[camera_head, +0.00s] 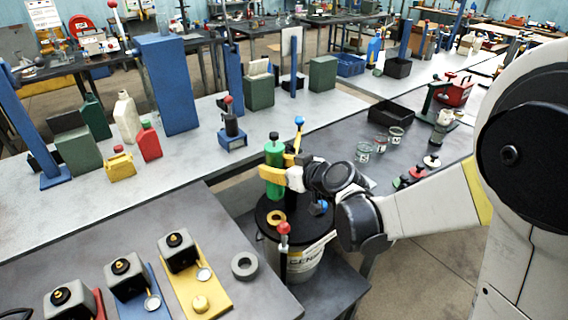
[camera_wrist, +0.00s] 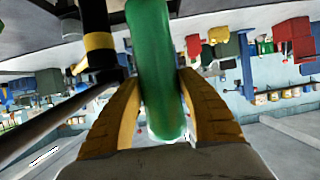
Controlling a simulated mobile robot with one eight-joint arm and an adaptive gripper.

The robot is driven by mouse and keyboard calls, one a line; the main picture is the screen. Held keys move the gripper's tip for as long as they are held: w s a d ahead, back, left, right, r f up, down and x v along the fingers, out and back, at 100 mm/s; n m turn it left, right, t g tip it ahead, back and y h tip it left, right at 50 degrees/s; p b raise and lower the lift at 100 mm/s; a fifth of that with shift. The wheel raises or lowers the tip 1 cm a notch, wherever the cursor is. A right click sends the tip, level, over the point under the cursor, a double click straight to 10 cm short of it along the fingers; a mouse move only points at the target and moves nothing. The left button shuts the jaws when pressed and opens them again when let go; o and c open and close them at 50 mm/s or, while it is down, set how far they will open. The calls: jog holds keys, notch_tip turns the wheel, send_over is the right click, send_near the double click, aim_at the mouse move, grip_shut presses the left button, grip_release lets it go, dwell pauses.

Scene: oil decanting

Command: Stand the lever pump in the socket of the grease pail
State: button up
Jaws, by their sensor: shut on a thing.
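The lever pump looks to be the green cylinder with a dark cap (camera_head: 274,178); its green body also fills the middle of the wrist view (camera_wrist: 158,75). My gripper (camera_head: 283,178) has its yellow fingers on both sides of the green body and is shut on it. The pump is roughly upright over the grease pail's black lid. The pail (camera_head: 298,268) is white with a printed label. An orange-yellow ring (camera_head: 276,217), perhaps the socket, lies on the lid just below the pump. I cannot tell whether the pump's lower end touches the lid.
A red-knobbed post (camera_head: 283,238) stands at the pail's front. A grey ring (camera_head: 244,265) lies on the near bench. Small jars (camera_head: 380,143) stand on the bench right of the pail.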

aim_at(281, 195)
jog(key=shift+w+f, duration=0.1)
jog(key=shift+f, duration=0.5)
jog(key=shift+s+f+b, duration=0.2)
jog(key=shift+f+b, duration=0.5)
jog(key=shift+b, duration=0.15)
jog(key=shift+f+b, duration=1.85)
jog(key=shift+f, duration=0.45)
jog(key=shift+f+b, duration=1.45)
jog(key=shift+b, duration=0.2)
jog(key=o, duration=1.4)
jog(key=shift+d, duration=0.1)
